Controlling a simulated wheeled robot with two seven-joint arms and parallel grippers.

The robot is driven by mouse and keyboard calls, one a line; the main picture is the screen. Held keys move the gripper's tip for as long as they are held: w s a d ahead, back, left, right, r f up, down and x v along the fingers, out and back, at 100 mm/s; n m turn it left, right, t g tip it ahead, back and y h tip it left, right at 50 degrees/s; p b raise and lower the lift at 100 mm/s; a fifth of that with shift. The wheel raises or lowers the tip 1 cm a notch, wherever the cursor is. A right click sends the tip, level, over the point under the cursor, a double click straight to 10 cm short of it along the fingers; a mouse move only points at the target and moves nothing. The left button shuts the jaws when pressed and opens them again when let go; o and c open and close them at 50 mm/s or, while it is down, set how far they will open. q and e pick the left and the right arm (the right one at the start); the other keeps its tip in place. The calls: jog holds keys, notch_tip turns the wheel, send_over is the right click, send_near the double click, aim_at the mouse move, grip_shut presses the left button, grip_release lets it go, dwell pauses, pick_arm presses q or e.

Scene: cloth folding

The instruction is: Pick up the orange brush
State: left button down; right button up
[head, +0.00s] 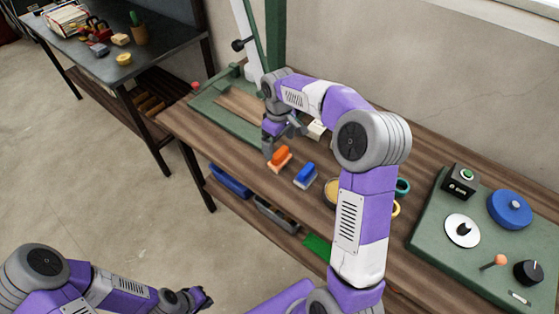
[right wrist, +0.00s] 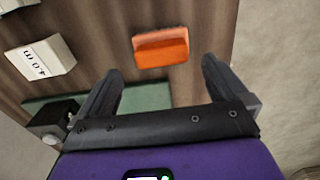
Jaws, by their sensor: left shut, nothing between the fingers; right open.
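The orange brush (head: 279,159) lies on the wooden workbench (head: 420,170), left of a blue brush (head: 305,175). My right gripper (head: 283,145) is right by the orange brush in the head view. In the right wrist view the gripper (right wrist: 160,85) is open, and the orange brush (right wrist: 161,48) lies beyond the fingertips, roughly centred between them, with nothing held. My left gripper (head: 203,297) is low at the bottom left of the head view, away from the bench, shut and empty.
A white block with printed marks (right wrist: 42,58) lies left of the brush in the right wrist view. A green board with knobs (head: 430,235) is at the bench's right. A green-framed fixture (head: 222,118) stands at its left end. A dark table (head: 95,62) stands further left.

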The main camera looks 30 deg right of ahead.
aim_at(280, 152)
jog(key=f+b, duration=0.1)
jog(key=f, duration=0.1)
jog(key=f+b, duration=0.1)
jog(key=f, duration=0.1)
jog(key=shift+s, duration=0.4)
jog(key=shift+w+f, duration=0.1)
jog(key=shift+f, duration=0.35)
jog(key=shift+r, duration=0.1)
jog(key=shift+c, duration=0.3)
jog(key=c, duration=1)
